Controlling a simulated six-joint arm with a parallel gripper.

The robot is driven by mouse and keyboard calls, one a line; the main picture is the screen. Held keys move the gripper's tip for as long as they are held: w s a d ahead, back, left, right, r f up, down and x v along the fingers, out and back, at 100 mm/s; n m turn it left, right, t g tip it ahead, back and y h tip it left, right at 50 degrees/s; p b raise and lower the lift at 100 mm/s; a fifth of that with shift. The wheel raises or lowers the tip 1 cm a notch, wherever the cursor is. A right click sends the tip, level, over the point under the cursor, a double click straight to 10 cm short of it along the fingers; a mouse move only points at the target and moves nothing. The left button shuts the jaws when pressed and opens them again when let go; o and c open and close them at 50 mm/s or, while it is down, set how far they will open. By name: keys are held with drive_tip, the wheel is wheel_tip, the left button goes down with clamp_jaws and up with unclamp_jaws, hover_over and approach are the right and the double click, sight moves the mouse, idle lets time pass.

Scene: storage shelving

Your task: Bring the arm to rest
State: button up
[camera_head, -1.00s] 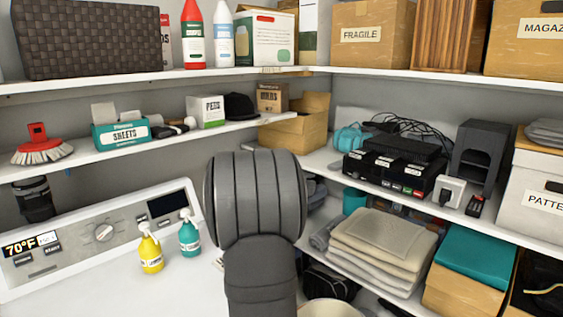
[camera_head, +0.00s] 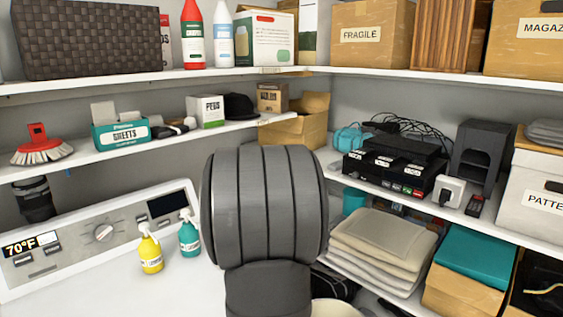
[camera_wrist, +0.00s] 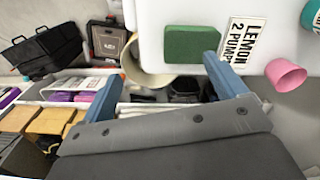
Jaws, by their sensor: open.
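My gripper (camera_wrist: 160,68) shows in the wrist view with its two blue fingers spread apart. I see nothing clasped between them. A cream round container (camera_wrist: 138,70) and a green sponge (camera_wrist: 192,43) appear beyond the fingers; I cannot tell the gap to them. In the head view my dark grey arm stands upright in the middle, in front of the shelf corner, and hides the gripper.
A washer panel (camera_head: 90,240) is at left, with a yellow bottle (camera_head: 150,254) and a teal bottle (camera_head: 189,238) beside it. Loaded shelves surround the arm; folded cloths (camera_head: 385,240) lie at right. A pink cup (camera_wrist: 286,74) is on the white top.

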drive_tip(key=shift+s+a+f+n, duration=0.45)
drive_tip(key=shift+a+f+n, duration=0.4)
drive_tip(key=shift+a, duration=1.55)
drive_tip(key=shift+s+a+f+n, duration=0.55)
drive_tip(key=shift+a+n, duration=0.55)
drive_tip(key=shift+a, duration=1.3)
drive_tip(key=shift+s+a+f+n, duration=0.35)
drive_tip(key=shift+a+f+n, duration=0.55)
drive_tip(key=shift+a, duration=1.5)
drive_tip(key=shift+r, duration=0.2)
drive_tip(key=shift+r, duration=0.25)
drive_tip(key=w+d+r+m, duration=0.1)
drive_tip(key=d+r+m, duration=0.1)
drive_tip(key=d, duration=0.7)
drive_tip(key=w+d+r+m, duration=0.1)
drive_tip(key=d+r+m, duration=0.1)
drive_tip(key=d+m, duration=0.3)
drive_tip(key=shift+w+d+r, duration=0.15)
drive_tip(key=shift+w+d, duration=0.2)
drive_tip(key=shift+d, duration=1.95)
drive_tip(key=shift+a+m, duration=0.1)
drive_tip(key=shift+m, duration=0.15)
